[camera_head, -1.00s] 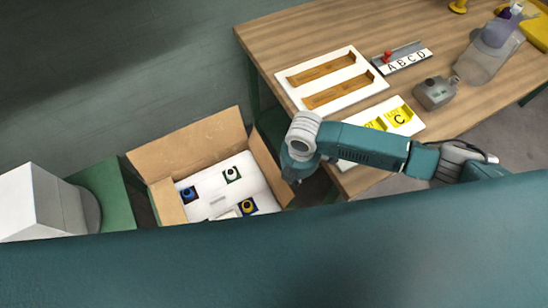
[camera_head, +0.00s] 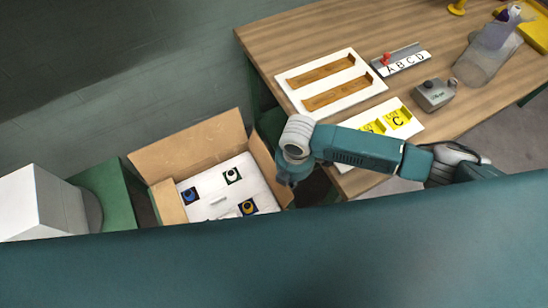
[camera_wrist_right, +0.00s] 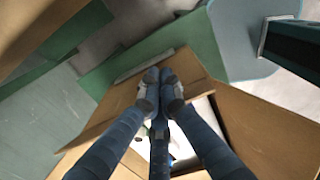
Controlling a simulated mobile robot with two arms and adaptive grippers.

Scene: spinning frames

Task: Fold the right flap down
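The open cardboard box stands on the left in the head view; its back flap (camera_head: 190,148) and left flap (camera_head: 168,203) stick outward. The right flap (camera_head: 264,157) stands up, leaning outward. My right gripper (camera_head: 288,180) is just right of this flap, pointing down. In the right wrist view, my right gripper's fingertips (camera_wrist_right: 160,88) are together over brown cardboard (camera_wrist_right: 185,65); I see nothing held. Whether they touch the flap is unclear. My left gripper is not in view.
A white insert (camera_head: 215,190) with several coloured squares lies inside the box. The wooden table (camera_head: 300,40), right of the box, holds a white tray (camera_head: 345,92), a yellow-marked board (camera_head: 418,128) and a grey device (camera_head: 433,94). A white block (camera_head: 35,200) stands left of the box.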

